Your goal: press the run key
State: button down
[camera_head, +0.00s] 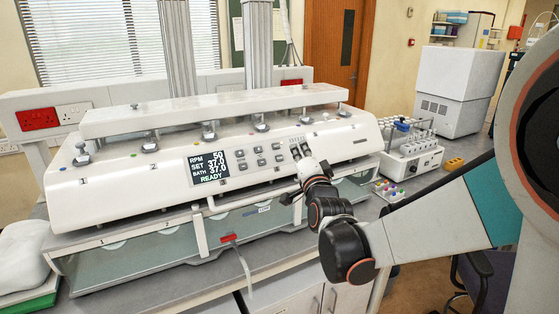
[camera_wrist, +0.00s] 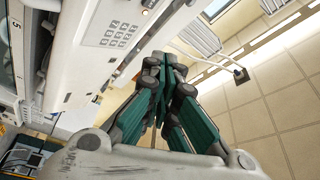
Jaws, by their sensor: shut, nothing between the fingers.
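The long white bath instrument (camera_head: 120,178) has a sloped front panel. Its dark display (camera_head: 209,166) reads RPM 50, SET 37.0, BATH 37.0 and READY. Several small grey keys (camera_head: 261,155) sit right of the display, and a numeric keypad (camera_head: 296,140) lies further right. The keypad also shows in the wrist view (camera_wrist: 118,33). Key labels are too small to read, so I cannot tell which is the run key. My gripper (camera_head: 302,152) is shut and empty, at the panel just below the keypad. In the wrist view its fingertips (camera_wrist: 163,60) are right of the keypad; contact is unclear.
A raised white lid bar (camera_head: 215,108) runs above the panel. A tube rack device (camera_head: 410,160) and a small tray of coloured caps (camera_head: 388,190) stand on the bench at right. A white box instrument (camera_head: 460,90) is behind them.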

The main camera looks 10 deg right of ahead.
jog(key=w+a+f+b, duration=0.2)
jog(key=w+f+b, duration=0.1)
jog(key=w, duration=0.3)
jog(key=shift+f, duration=0.7)
jog(key=shift+w+f, duration=0.1)
dwell(0.8)
jog(key=shift+w+f+b, duration=0.15)
jog(key=shift+w+b, duration=0.1)
jog(key=shift+b, duration=0.15)
jog(key=shift+w+a+f, duration=0.15)
jog(key=shift+w+f, duration=0.05)
jog(key=shift+w, duration=0.1)
dwell(0.7)
dwell(0.3)
jog(key=shift+s+d+r, duration=0.2)
jog(key=shift+s+r, duration=0.25)
jog(key=shift+s, duration=0.2)
jog(key=s+r+p, duration=0.1)
jog(key=s, duration=0.1)
jog(key=s+d+r+p, duration=0.1)
jog(key=s+r, duration=0.1)
jog(key=shift+d, duration=0.1)
